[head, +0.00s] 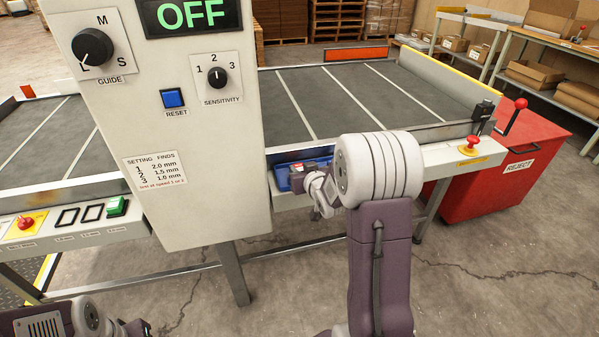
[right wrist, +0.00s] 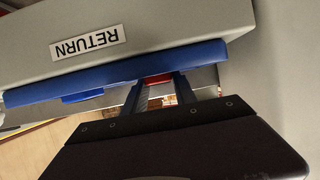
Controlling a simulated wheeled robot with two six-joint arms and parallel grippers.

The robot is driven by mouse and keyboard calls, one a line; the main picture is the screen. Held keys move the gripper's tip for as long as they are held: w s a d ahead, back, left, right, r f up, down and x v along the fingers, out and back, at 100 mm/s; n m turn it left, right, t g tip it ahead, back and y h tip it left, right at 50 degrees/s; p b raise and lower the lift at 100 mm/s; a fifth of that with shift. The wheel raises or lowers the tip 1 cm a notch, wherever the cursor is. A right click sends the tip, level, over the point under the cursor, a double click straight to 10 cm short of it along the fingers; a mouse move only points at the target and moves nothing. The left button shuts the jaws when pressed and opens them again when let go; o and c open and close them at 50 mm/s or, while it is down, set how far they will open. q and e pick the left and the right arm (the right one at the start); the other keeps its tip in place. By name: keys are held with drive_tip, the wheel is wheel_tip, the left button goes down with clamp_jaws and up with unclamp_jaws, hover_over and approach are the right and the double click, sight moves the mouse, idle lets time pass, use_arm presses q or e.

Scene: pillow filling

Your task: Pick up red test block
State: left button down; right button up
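A small red block (head: 297,168) shows in the blue return tray (head: 282,178) under the machine's panel edge. My right gripper (head: 308,175) is at the tray, its fingers reaching in. In the right wrist view, my two right fingers (right wrist: 159,86) stand apart, with the red block (right wrist: 157,79) between them near the tips. The blue tray's rim (right wrist: 75,88) partly hides the tips and the block, so I cannot tell whether the fingers press on it. My left arm shows at the lower left of the head view, but its fingers are out of frame.
The control cabinet (head: 180,120) stands just left of my right arm. A grey conveyor (head: 345,100) runs behind it. A red reject bin (head: 505,172) with a lever is at the right. A RETURN label (right wrist: 86,42) is on the panel above the tray. The floor in front is clear.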

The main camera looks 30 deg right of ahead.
clamp_jaws()
drive_tip(key=shift+r, duration=0.25)
wheel_tip(320, 180, up, 4)
drive_tip(key=shift+f+p, duration=0.1)
drive_tip(key=shift+p, duration=1.15)
drive_tip(key=s+d+r+p, duration=0.5)
drive_tip(key=s+d+r, duration=0.1)
drive_tip(key=s+d, duration=0.2)
drive_tip(key=shift+d+r+p, duration=0.2)
drive_tip(key=shift+r+p, duration=0.2)
